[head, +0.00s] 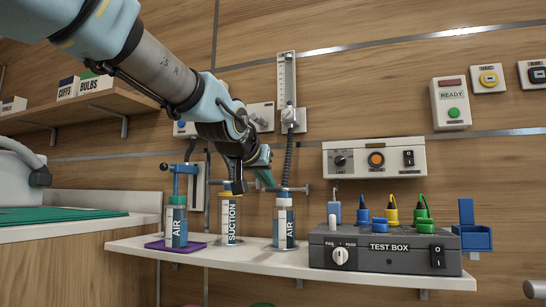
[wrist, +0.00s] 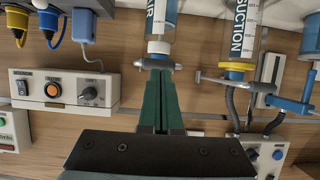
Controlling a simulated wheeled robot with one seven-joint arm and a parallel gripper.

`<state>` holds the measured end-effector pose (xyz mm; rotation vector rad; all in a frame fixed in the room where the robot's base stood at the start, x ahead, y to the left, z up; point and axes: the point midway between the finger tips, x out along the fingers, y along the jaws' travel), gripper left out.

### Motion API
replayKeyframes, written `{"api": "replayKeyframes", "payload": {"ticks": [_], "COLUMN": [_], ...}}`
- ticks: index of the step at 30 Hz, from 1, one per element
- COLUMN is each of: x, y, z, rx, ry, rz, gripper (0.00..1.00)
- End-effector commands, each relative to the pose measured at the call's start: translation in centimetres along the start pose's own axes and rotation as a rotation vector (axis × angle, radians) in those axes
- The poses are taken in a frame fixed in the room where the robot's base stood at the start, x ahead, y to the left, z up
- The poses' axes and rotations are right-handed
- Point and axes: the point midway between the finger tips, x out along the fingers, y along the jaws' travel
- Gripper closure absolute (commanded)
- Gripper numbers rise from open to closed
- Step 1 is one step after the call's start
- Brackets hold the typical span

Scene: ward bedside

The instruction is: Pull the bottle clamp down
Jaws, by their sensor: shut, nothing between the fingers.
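A blue bottle clamp (head: 180,168) with an upright post stands above the left AIR bottle (head: 176,225); in the wrist view it shows at the right edge (wrist: 295,103). Grey clamp bars hang at the necks of the SUCTION bottle (head: 229,218) and the right AIR bottle (head: 284,226). My gripper (head: 270,183) is shut and empty, just left of the right AIR bottle's neck. In the wrist view its green fingers (wrist: 157,78) point at that bottle's grey clamp (wrist: 158,63); I cannot tell whether they touch. The fingers are apart from the blue clamp.
The bottles stand on a white shelf (head: 210,256), the left one on a purple mat (head: 160,246). A TEST BOX (head: 375,262) with coloured plugs sits to the right. A flowmeter (head: 287,85) with a hose and a control panel (head: 375,158) are on the wall.

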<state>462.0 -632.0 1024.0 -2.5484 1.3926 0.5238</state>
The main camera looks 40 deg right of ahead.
Motion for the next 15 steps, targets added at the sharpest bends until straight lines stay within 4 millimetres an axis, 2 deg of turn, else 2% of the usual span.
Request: {"api": "replayKeyframes", "payload": {"ticks": [9, 15], "x": [-6.4, -8.9], "y": [0.1, 0.0], "z": [-0.2, -0.1], "rx": [0.001, 0.001], "ry": [0.005, 0.003], "rz": [0.000, 0.001], "gripper": [1.00, 1.00]}}
